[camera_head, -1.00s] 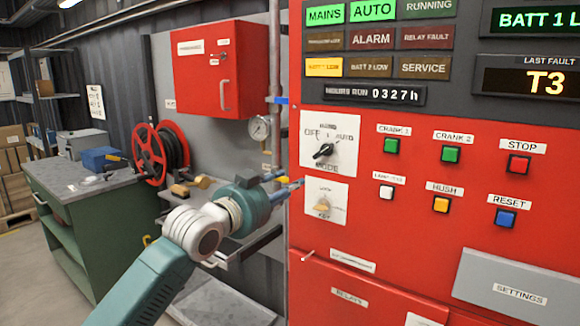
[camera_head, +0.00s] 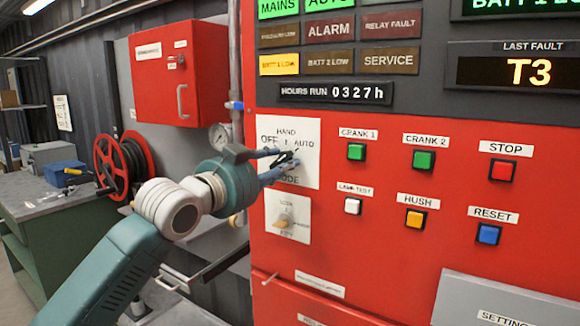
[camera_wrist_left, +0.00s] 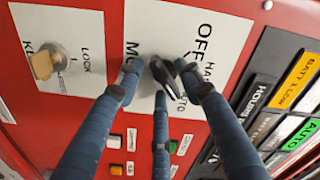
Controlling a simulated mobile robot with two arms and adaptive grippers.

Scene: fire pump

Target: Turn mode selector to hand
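The black mode selector knob (camera_wrist_left: 162,71) sits on a white plate (camera_head: 303,135) marked OFF, HAND and AUTO on the red panel. In the head view the fingers partly cover the knob. My left gripper (camera_head: 279,164) is at this plate, coming in from the left. In the left wrist view its blue fingers (camera_wrist_left: 160,86) stand apart around the knob, one on each side and one below. The right finger is very close to the knob; I cannot tell whether it touches. The knob's exact pointing direction is unclear. My right gripper is not in view.
Below the plate is a key switch (camera_head: 283,221) on its own white plate. Push buttons, among them green crank 1 (camera_head: 356,152) and white lamp test (camera_head: 352,206), lie to the right. A gauge (camera_head: 220,137) and pipe stand just left of the panel.

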